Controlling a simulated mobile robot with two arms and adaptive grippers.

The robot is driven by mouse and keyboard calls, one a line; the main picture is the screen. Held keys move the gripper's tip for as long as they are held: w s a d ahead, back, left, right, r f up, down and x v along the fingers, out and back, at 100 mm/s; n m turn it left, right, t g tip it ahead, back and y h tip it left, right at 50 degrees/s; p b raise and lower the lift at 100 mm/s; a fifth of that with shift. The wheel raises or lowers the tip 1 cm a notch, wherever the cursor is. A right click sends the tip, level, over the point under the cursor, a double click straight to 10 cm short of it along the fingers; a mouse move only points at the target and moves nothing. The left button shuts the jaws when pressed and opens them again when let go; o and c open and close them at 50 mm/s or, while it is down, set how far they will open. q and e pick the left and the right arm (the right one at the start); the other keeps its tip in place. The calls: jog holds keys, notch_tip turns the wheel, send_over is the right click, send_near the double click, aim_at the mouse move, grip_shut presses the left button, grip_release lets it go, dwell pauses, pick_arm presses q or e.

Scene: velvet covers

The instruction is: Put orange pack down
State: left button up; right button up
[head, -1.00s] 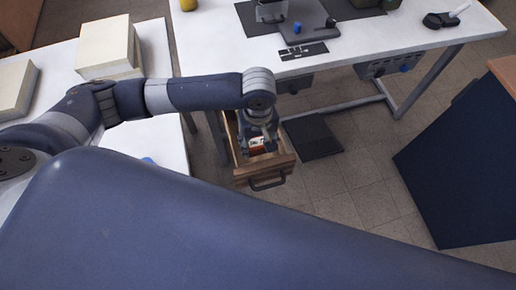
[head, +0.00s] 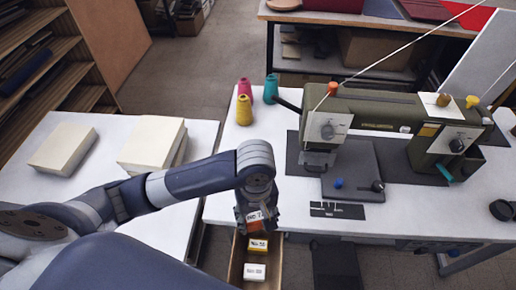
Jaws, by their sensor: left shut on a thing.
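The orange pack (head: 254,216), with a white label, is in my left gripper (head: 260,222). The gripper is shut on it and points downward, in front of the white table's near edge and above the back of the open drawer. The gripper hides part of the pack. The wooden drawer (head: 236,264) holds a yellow pack (head: 258,246) and a white pack (head: 254,272). My right gripper is not in view.
The sewing table (head: 222,206) bears a green sewing machine (head: 380,115), a dark plate and several thread cones (head: 244,109). Another white table (head: 95,180) at left has two cream stacks (head: 152,145). Bare tabletop shows left of the machine.

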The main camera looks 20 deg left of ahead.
pick_arm(q)
jog(key=w, duration=0.5)
jog(key=shift+a, duration=0.35)
jog(key=w, duration=0.4)
jog(key=shift+a+f+p, duration=0.1)
jog(key=shift+f+p, duration=0.1)
jog(key=shift+p, duration=0.1)
jog(key=w, duration=0.5)
jog(key=shift+w+a+f, duration=0.15)
jog(key=shift+f, duration=0.15)
jog(key=shift+w+a, duration=0.1)
jog(key=shift+w, duration=0.7)
notch_tip(320, 180, down, 3)
jog(key=shift+r+p, duration=0.15)
jog(key=shift+p, duration=0.3)
jog(key=shift+f, duration=0.5)
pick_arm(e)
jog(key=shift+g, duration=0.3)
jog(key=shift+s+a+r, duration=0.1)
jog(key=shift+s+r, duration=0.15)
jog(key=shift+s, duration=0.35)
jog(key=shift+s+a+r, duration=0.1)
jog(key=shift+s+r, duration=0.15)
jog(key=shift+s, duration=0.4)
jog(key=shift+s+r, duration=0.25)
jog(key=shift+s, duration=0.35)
